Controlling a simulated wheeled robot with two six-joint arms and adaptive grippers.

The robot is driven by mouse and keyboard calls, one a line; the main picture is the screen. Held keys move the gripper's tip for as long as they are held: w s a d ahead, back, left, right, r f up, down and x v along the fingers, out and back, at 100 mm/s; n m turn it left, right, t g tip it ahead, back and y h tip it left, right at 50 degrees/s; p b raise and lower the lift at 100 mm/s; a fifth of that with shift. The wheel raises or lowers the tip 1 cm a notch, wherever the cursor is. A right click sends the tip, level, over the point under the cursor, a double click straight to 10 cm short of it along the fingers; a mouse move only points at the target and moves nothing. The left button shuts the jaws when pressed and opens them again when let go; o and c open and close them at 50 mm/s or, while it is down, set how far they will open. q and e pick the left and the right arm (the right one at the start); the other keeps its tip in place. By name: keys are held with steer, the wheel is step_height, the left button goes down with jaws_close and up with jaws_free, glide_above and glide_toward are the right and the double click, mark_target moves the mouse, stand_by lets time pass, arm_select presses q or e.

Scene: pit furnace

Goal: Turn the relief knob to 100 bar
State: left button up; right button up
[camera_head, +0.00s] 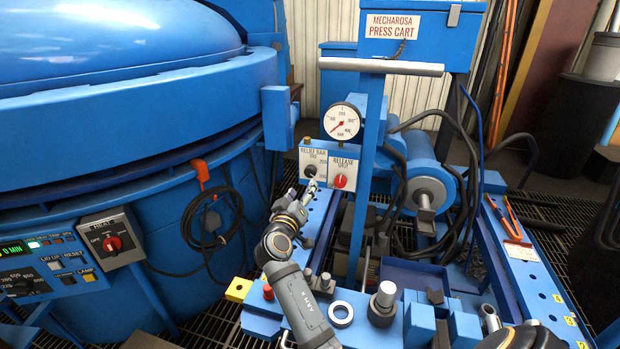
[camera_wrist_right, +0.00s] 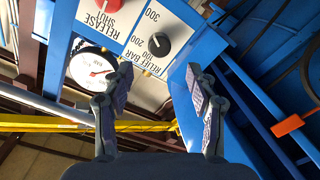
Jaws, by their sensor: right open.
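The relief knob (camera_head: 310,171) is a round black knob on the left of a white panel (camera_head: 325,183) marked "RELIEF BAR". It also shows in the right wrist view (camera_wrist_right: 159,44), with 200 and 300 printed around it; its setting is too small to read surely. My right gripper (camera_head: 311,187) is just in front of and below the knob. In the right wrist view its two fingers (camera_wrist_right: 158,72) are open and empty, apart from the knob, which lies beyond the gap between them. My left gripper is not in view.
A red release knob (camera_head: 341,181) sits right of the relief knob. A round gauge (camera_head: 341,121) stands above, its red needle toward the lower left. A blue post (camera_head: 366,165) rises beside the panel. The blue furnace (camera_head: 130,130) fills the left, with a hanging black cable (camera_head: 207,220).

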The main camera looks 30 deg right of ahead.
mark_target(310, 173)
steer(key=x, duration=0.9)
steer(key=shift+w+d+r, duration=0.1)
steer(key=shift+w+d, duration=0.1)
steer(key=shift+w, duration=0.05)
steer(key=shift+w+d, duration=0.25)
steer(key=shift+d, duration=0.1)
steer(key=c, duration=1.2)
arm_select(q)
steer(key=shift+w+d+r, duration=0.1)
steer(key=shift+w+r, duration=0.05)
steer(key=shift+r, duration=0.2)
arm_select(e)
steer(key=shift+o, duration=0.2)
